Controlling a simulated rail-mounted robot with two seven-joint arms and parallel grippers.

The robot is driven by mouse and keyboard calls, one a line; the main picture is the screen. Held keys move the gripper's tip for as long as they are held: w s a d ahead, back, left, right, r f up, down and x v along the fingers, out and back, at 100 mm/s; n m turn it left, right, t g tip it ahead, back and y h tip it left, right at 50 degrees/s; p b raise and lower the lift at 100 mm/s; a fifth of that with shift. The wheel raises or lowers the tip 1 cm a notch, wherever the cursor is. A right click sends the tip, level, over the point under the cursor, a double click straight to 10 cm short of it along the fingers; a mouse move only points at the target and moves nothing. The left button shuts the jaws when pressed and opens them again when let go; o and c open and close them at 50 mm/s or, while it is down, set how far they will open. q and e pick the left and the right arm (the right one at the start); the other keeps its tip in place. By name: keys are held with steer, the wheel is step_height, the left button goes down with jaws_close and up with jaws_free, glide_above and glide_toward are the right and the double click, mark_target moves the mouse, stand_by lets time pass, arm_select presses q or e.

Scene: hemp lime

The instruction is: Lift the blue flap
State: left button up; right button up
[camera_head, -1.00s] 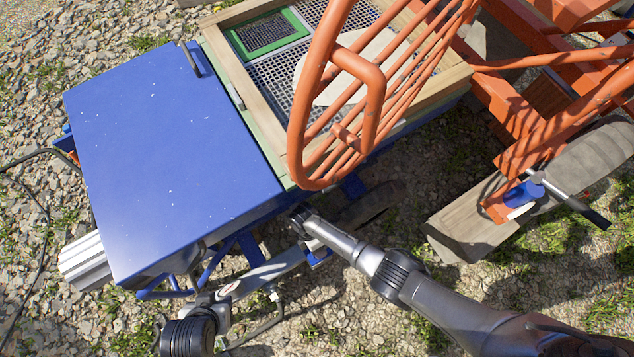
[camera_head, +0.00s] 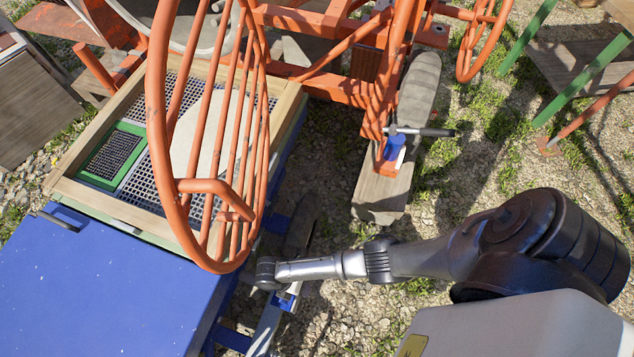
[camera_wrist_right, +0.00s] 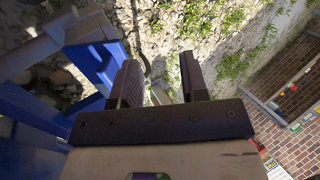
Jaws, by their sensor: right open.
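The blue flap (camera_head: 90,285) is a large, flat blue panel with a small dark handle (camera_head: 60,221) near its far edge. It lies flat at the lower left in the head view, cut off by the picture's edge. My right arm comes in from the right, and its far end is beside the flap's right side, apart from it. In the right wrist view my right gripper (camera_wrist_right: 161,78) is open, with nothing between its fingers. Blue frame bars (camera_wrist_right: 90,65) are close on its left. My left gripper is not in view.
A wooden-framed screen box (camera_head: 120,210) with metal mesh adjoins the flap's far side. An orange barred guard (camera_head: 205,130) rises over it, close to my right arm. An orange frame with a wooden block (camera_head: 385,190) stands beyond. Gravel with grass (camera_head: 470,150) is open at the right.

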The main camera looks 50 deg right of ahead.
steer(key=s+d+r+p, duration=0.2)
steer(key=s+d+r, duration=0.1)
steer(key=d, duration=0.1)
steer(key=shift+s+d+r+p, duration=0.3)
steer(key=shift+s+r, duration=0.05)
